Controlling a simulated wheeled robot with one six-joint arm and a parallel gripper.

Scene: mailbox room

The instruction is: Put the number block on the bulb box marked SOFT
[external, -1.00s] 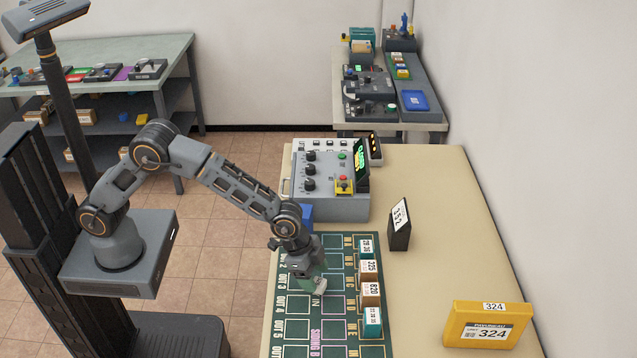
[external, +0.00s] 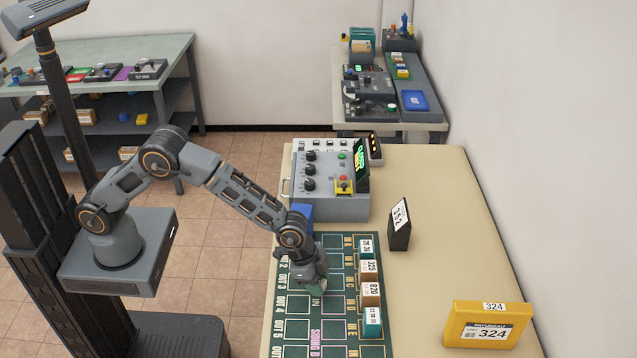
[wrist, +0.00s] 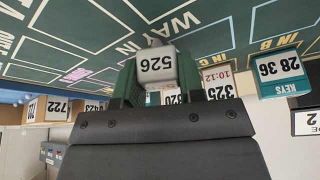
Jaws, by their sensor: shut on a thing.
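My gripper (external: 315,284) is low over the green board (external: 290,327), near its middle column. Whether the block touches the board is unclear. In the external view the fingers and wrist mostly hide the block. I can read no box marked SOFT in either view.
Several labelled boxes stand along the board's right side, including a brown one (external: 370,294) and a teal one (external: 373,322). A dark stand marked 352 (external: 399,235) and a yellow 324 case (external: 484,325) are right. A grey control console (external: 330,205) stands behind.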

